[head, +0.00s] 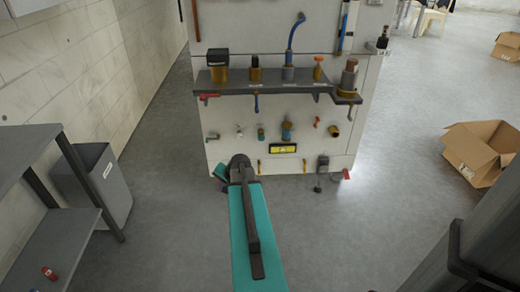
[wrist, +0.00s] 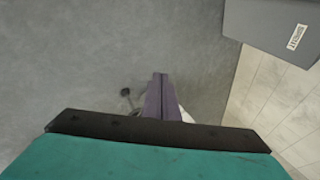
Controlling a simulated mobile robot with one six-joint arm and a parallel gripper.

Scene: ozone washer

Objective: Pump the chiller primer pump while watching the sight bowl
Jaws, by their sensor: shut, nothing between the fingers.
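A white panel unit (head: 230,165) stands ahead in the head view, with several fittings on its shelf and face. I cannot tell which one is the chiller primer pump or the sight bowl. A larger brass fitting with a brown top (head: 349,76) stands at the shelf's right end. A blue and brass fitting (head: 287,131) sits on the face above a yellow display (head: 284,148). My gripper (wrist: 161,77) is shut and empty in the wrist view, pointing over grey floor. In the head view my arm reaches toward the panel's lower left and largely hides the gripper.
The dark shelf (head: 262,87) juts from the panel. A grey bin (head: 104,185) and a grey rack (head: 28,140) stand at the left. An open cardboard box (head: 480,155) lies on the floor at the right. Floor is clear on both sides of my arm.

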